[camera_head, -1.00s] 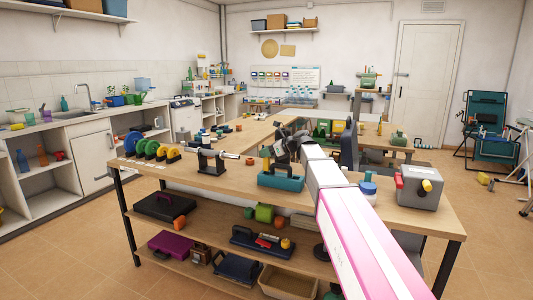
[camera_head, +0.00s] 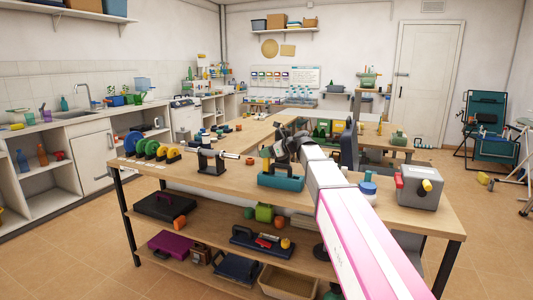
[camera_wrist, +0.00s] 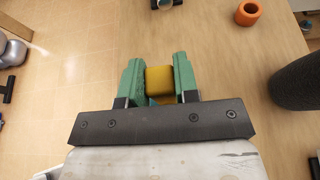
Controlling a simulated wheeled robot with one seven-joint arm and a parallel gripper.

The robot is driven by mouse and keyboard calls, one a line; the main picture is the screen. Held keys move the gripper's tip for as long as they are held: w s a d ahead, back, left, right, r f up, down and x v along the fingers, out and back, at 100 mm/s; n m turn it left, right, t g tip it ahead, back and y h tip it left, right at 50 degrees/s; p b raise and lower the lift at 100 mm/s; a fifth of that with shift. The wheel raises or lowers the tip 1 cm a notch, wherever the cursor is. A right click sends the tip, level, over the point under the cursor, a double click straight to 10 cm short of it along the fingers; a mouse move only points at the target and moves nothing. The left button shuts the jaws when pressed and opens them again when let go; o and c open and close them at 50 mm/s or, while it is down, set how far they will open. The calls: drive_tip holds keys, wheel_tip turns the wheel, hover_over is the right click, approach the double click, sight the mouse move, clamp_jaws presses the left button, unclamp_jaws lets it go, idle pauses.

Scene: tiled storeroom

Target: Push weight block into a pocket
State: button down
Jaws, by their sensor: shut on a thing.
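A yellow block (camera_wrist: 159,80) sits between the two green fingers of my gripper (camera_wrist: 158,77) in the wrist view. My gripper is shut on it. My own arm and wrist cover part of this area. I cannot make out a pocket in either view, and cannot tell whether the block touches the holder.
The workbench (camera_head: 230,180) also carries a black stand (camera_head: 210,158), a row of coloured discs (camera_head: 152,149), an orange ring (camera_wrist: 248,12), a blue-lidded jar (camera_head: 368,188) and a grey box (camera_head: 419,189). A dark round object (camera_wrist: 298,82) is right of my gripper.

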drive_tip(key=shift+f, duration=0.9)
drive_tip(key=c, duration=0.8)
unclamp_jaws()
drive_tip(key=v, duration=1)
drive_tip(key=shift+s+d+r, duration=0.1)
drive_tip(key=shift+d+r, duration=0.1)
drive_tip(key=shift+d, duration=0.15)
